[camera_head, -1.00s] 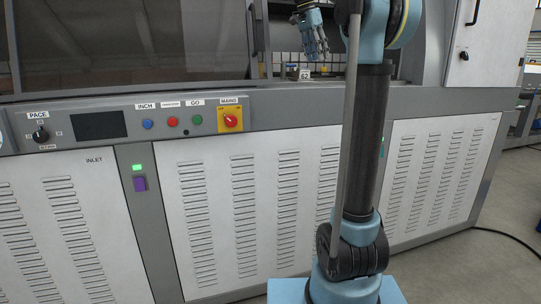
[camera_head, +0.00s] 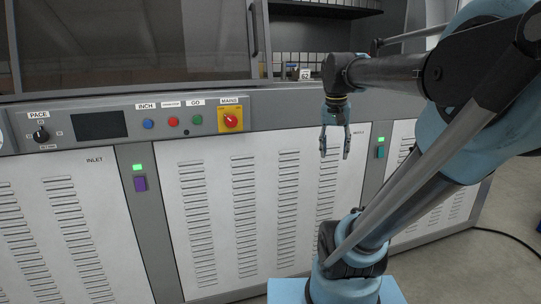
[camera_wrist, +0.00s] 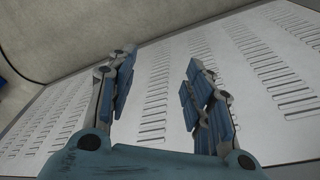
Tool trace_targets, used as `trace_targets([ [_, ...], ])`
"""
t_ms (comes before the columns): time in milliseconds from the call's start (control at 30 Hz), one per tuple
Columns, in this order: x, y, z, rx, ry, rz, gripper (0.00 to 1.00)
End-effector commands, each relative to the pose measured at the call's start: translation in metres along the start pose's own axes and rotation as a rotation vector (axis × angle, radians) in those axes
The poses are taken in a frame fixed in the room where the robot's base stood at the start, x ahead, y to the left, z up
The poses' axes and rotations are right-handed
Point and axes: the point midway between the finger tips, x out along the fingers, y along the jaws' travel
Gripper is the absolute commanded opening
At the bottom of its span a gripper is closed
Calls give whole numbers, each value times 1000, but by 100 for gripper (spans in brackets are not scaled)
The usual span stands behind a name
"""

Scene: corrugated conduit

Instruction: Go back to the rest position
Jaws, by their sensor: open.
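My gripper (camera_head: 335,150) hangs pointing down in front of the machine's white vented panel, to the right of the control strip. Its two fingers are apart, with nothing between them. In the wrist view my gripper (camera_wrist: 158,88) is also open and empty, its blue-padded fingers spread in front of the louvred panel (camera_wrist: 150,120). My arm comes in from the right, bent at the elbow, and no object is held.
The control strip carries a pace knob (camera_head: 41,134), a dark screen (camera_head: 98,125), coloured buttons (camera_head: 172,121) and a red mains switch (camera_head: 231,119). A purple switch (camera_head: 139,184) and a teal switch (camera_head: 380,152) sit on the grey posts. A black cable (camera_head: 507,235) lies on the floor at right.

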Motion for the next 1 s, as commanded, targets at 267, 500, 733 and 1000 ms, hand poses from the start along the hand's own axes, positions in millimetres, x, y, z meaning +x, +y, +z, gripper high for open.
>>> trace_targets([
  [267, 102, 18, 86, -187, 16, -56, 47],
  [500, 165, 17, 137, -305, 33, -88, 47],
  [733, 180, 13, 151, -340, 38, -97, 47],
  [1000, 180, 13, 150, -339, 38, -97, 33],
])
